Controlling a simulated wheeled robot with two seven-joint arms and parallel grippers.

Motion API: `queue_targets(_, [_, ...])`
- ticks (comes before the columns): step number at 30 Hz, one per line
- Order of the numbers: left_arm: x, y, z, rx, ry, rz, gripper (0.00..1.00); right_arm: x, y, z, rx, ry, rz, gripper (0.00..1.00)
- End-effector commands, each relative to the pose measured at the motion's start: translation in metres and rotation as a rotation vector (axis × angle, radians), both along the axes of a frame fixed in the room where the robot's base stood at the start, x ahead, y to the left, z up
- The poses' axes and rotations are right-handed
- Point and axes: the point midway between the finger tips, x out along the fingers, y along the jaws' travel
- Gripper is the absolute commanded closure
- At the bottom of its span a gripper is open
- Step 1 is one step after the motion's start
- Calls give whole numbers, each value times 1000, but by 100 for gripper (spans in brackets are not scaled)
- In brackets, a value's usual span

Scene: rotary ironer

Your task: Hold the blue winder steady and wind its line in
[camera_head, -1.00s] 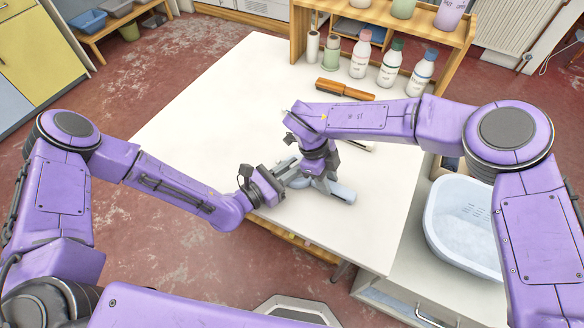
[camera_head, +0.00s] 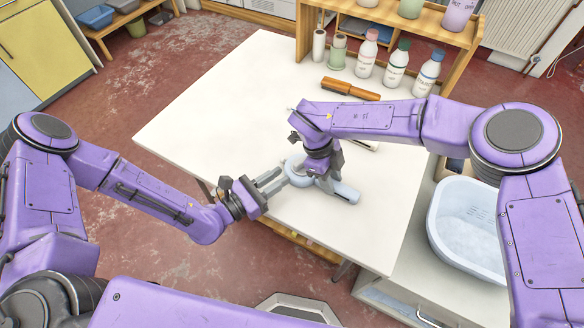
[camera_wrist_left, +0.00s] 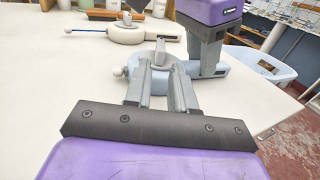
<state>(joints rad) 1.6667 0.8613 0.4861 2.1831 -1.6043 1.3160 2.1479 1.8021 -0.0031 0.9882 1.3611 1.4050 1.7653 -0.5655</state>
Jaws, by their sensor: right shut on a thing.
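The blue winder (camera_head: 346,192) lies on the white table (camera_head: 215,120) near its front edge. Its round pale-blue drum (camera_head: 297,168) is partly hidden by my right gripper. In the left wrist view a grey crank with an upright knob (camera_wrist_left: 160,50) stands on top of it. My right gripper (camera_head: 322,178) points down and is shut on the winder's handle part, its fingertips mostly hidden. My left gripper (camera_head: 276,180) comes in from the left, its fingers apart and level with the drum. In the left wrist view the fingertips (camera_wrist_left: 164,70) are beside the crank; I cannot tell whether they touch.
A white winder with a blue-tipped rod (camera_wrist_left: 128,31) lies further back. A brown brush (camera_head: 350,89), several bottles (camera_head: 397,66) and a wooden shelf (camera_head: 440,35) stand at the back. A pale basin (camera_head: 470,225) is at right. The table's left part is clear.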

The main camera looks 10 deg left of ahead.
Motion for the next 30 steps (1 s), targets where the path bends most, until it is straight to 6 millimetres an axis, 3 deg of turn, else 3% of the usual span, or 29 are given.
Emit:
queue_targets(3, [-21,20,1,-1,0,5,76,0,0,0,1,0,0,100])
queue_targets(9, [-41,37,1,0,-3,1,76,0,0,0,1,-1,-1,100])
queue_targets(20, [-44,39,0,-1,-2,0,76,0,0,0,1,0,0,100])
queue_targets(21, [-44,39,0,-1,-2,0,76,0,0,0,1,0,0,63])
queue_targets(24, [-44,39,0,-1,-2,0,76,0,0,0,1,0,0,37])
queue_targets(30, [-44,39,0,-1,-2,0,76,0,0,0,1,0,0,37])
